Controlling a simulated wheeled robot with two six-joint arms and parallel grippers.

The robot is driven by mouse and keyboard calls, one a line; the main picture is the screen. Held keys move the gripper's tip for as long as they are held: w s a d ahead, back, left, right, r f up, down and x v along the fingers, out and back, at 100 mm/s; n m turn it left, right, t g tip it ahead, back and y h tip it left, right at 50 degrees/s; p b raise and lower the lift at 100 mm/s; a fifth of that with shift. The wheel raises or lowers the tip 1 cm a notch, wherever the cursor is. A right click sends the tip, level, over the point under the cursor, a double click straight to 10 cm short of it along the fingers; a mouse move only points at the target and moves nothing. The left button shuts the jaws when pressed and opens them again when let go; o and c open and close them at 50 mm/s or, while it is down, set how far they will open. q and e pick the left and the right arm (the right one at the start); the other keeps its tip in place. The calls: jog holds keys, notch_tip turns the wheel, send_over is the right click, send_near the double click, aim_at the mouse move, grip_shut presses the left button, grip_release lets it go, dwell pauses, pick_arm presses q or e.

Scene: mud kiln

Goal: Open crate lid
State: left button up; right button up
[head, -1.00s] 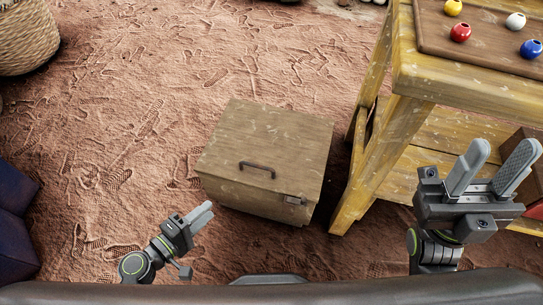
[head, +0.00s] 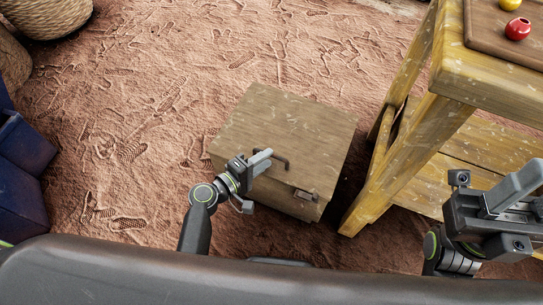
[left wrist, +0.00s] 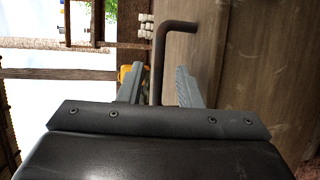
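A wooden crate (head: 290,125) with a shut lid stands on the ground in the middle of the head view. A dark bar handle (head: 281,167) is on its lid near the front edge, and a small latch (head: 305,195) sits at the front right. My left gripper (head: 266,160) is at the handle. In the left wrist view the handle (left wrist: 158,65) runs between the two parted fingers of my left gripper (left wrist: 160,88); contact cannot be told. My right gripper (head: 524,190) is far right, partly cut off, its fingers apart and nothing seen between them.
A yellow wooden table (head: 459,90) stands close on the crate's right, with a board (head: 490,38) and small red and yellow pots on it. A woven basket (head: 45,12) and dark blue objects (head: 20,165) are at the left. Bare ground lies left of the crate.

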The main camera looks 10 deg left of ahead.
pick_arm(q)
jog(key=shift+b+x, duration=0.3)
jog(key=shift+x, duration=1.3)
grip_shut()
